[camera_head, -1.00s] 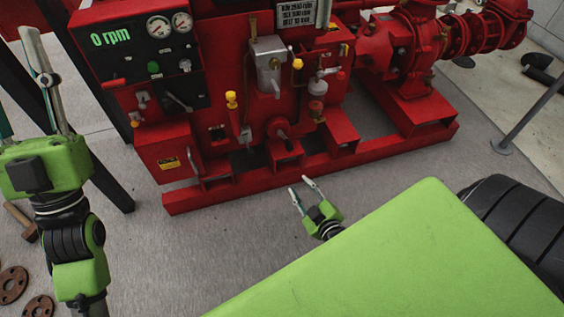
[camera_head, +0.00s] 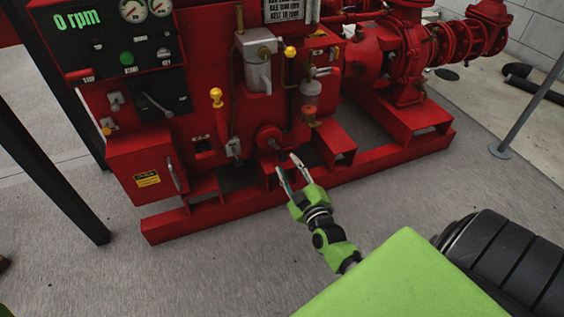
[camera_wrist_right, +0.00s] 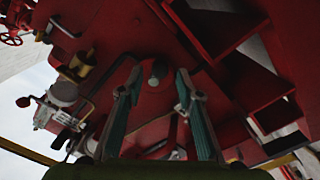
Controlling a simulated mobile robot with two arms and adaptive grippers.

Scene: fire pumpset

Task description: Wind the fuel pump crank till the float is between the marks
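The fuel pump crank (camera_head: 268,138) is a red round hub with a short handle, low on the front of the red pumpset. My right gripper (camera_head: 286,163) is open, with its fingertips just in front of and below the crank. In the right wrist view, a grey round handle end (camera_wrist_right: 157,72) shows between the two spread fingers (camera_wrist_right: 157,85), not gripped. A clear sight glass (camera_head: 311,93) stands to the right, above the crank; its float and marks are too small to make out. My left gripper is out of view.
A yellow-knobbed lever (camera_head: 216,97) stands left of the crank, and another yellow knob (camera_head: 290,52) is above. The red base rail (camera_head: 225,212) runs along the floor below. A red box (camera_head: 145,168) juts out at left. The grey floor in front is open.

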